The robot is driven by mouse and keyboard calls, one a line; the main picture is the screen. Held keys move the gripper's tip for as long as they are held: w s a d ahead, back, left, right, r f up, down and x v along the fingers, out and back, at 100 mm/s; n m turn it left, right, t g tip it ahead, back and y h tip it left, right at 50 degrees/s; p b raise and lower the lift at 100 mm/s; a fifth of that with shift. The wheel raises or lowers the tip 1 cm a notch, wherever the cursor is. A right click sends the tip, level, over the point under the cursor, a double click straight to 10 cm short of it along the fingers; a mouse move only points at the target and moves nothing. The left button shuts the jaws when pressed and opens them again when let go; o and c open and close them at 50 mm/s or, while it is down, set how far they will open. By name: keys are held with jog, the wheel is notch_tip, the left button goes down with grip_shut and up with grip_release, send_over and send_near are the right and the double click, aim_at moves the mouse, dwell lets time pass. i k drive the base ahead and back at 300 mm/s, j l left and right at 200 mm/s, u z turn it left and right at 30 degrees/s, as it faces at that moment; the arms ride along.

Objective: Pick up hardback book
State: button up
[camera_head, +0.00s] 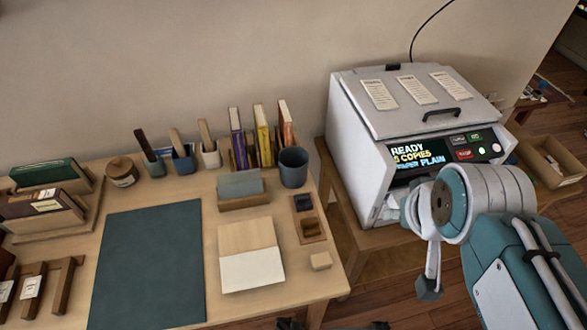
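Several books that could be the hardback book are on the wooden desk (190,190); I cannot tell which one is meant. A purple book (237,135), a yellow book (262,132) and an orange book (286,128) stand upright near the wall. A dark green book (43,173) and a brown book (40,221) sit in a wooden rack at the left. My arm shows at the right, in front of the copier. Small dark shapes at the bottom edge are too cut off to identify.
A white copier (365,135) stands on a wooden stand right of the desk. A dark green mat (150,262) covers the desk's middle. A blue-grey cup (293,167) stands close to the upright books. A cardboard box (551,162) is at far right.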

aim_at(53, 200)
jog(key=k+j, duration=0.35)
jog(key=k+j+u, duration=0.65)
jog(key=u, duration=0.9)
jog(key=i+j+z, duration=0.35)
jog(key=i+j, duration=0.2)
jog(key=i+j+z, duration=0.15)
jog(key=i+j, duration=0.15)
jog(key=i+j+z, duration=0.2)
jog(key=j, duration=0.2)
jog(key=i+j+z, duration=0.15)
jog(key=j, duration=0.25)
jog(key=i+j+z, duration=0.15)
jog(key=i+j, duration=0.15)
jog(key=j, duration=0.1)
